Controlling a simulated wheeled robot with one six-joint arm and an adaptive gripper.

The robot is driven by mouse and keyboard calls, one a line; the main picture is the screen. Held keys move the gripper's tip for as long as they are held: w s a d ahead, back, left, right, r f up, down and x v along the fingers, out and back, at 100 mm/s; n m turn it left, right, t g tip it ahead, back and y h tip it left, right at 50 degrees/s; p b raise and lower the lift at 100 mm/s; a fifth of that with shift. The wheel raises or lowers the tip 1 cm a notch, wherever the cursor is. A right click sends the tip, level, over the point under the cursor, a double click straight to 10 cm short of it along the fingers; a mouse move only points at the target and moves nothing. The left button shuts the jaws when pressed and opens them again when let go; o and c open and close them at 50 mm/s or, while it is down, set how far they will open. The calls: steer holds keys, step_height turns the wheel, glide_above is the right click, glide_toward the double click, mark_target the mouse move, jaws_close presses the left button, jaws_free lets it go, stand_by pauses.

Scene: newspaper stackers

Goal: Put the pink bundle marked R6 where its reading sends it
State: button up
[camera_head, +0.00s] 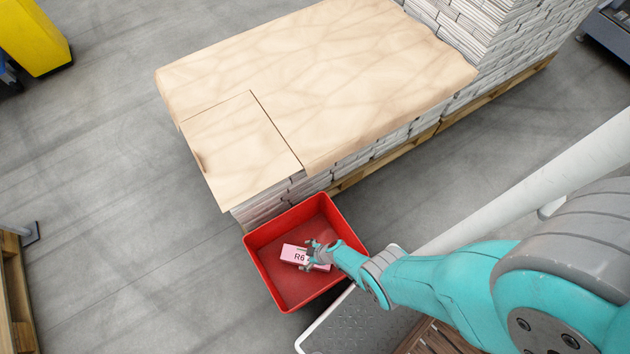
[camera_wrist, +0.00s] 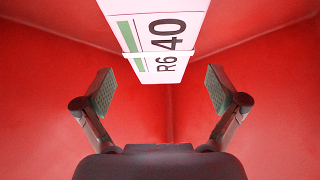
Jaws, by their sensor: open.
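The pink bundle marked R6 (camera_head: 295,254) is inside the red bin (camera_head: 262,270), near its middle. In the wrist view the bundle (camera_wrist: 155,30) shows a pale label reading "R6" and "40" with green bars. My gripper (camera_head: 318,254) reaches into the bin at the bundle's right end. In the wrist view my gripper (camera_wrist: 160,90) is open, with its two pads apart and nothing between them; the bundle lies just ahead of them. I cannot tell the exact gap between bundle and pads.
A pallet stack of newspapers topped with brown paper (camera_head: 330,70) stands behind the bin. A grey textured platform (camera_head: 350,325) is at the bin's front right. A yellow object (camera_head: 35,38) stands at top left. The grey floor (camera_head: 110,200) at left is clear.

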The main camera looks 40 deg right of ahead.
steer(key=shift+s+d+r, duration=0.1)
steer(key=shift+s+r, duration=0.05)
steer(key=shift+r, duration=0.35)
steer(key=shift+v, duration=3.5)
